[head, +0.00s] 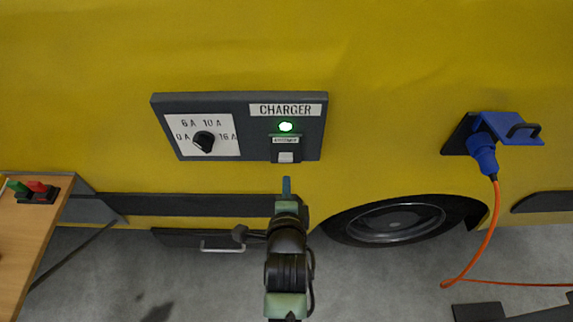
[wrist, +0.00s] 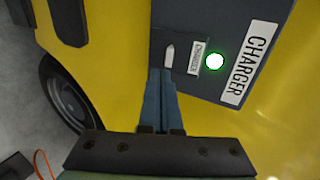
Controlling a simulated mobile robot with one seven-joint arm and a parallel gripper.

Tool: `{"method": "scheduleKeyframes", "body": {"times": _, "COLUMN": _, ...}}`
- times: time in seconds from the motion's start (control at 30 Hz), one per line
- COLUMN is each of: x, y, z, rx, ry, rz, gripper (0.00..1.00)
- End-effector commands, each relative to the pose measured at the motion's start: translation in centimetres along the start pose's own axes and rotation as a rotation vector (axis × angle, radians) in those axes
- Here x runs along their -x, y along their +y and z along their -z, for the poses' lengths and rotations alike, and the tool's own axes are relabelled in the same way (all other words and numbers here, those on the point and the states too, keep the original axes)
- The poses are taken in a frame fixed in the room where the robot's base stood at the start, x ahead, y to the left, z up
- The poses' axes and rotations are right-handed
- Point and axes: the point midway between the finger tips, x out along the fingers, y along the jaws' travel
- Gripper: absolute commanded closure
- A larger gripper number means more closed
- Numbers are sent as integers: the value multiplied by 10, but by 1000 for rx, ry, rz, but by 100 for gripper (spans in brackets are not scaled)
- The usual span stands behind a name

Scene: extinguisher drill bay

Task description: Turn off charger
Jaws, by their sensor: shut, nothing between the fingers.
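The charger panel (head: 240,97) is a dark grey box on a yellow vehicle side, labelled CHARGER. Its green lamp (head: 286,127) is lit and also shows in the wrist view (wrist: 215,61). Below the lamp is a small labelled switch with a pale rocker (head: 286,157), which the wrist view shows as a white lever (wrist: 170,56). On the left is a black rotary knob (head: 204,143) on a white dial marked 0 A, 6 A, 10 A and 16 A. My gripper (head: 286,181) is shut and empty, its blue fingertips (wrist: 166,72) just below the switch; I cannot tell if they touch.
A blue plug (head: 483,152) with an orange cable (head: 488,235) sits in a socket on the right. A wheel (head: 395,219) is below right. A wooden table (head: 20,245) with a red and green switch block (head: 36,190) stands at the left.

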Motion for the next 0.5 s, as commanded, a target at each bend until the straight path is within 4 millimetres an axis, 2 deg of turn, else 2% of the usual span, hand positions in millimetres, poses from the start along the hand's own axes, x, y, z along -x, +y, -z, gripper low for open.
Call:
{"method": "scheduleKeyframes", "body": {"times": 0.2, "x": -35, "y": -1, "z": 0, "rx": 2, "ry": 0, "rz": 0, "gripper": 100}}
{"method": "scheduleKeyframes", "body": {"times": 0.5, "x": -71, "y": 0, "z": 0, "rx": 1, "ry": 0, "rz": -2, "gripper": 100}}
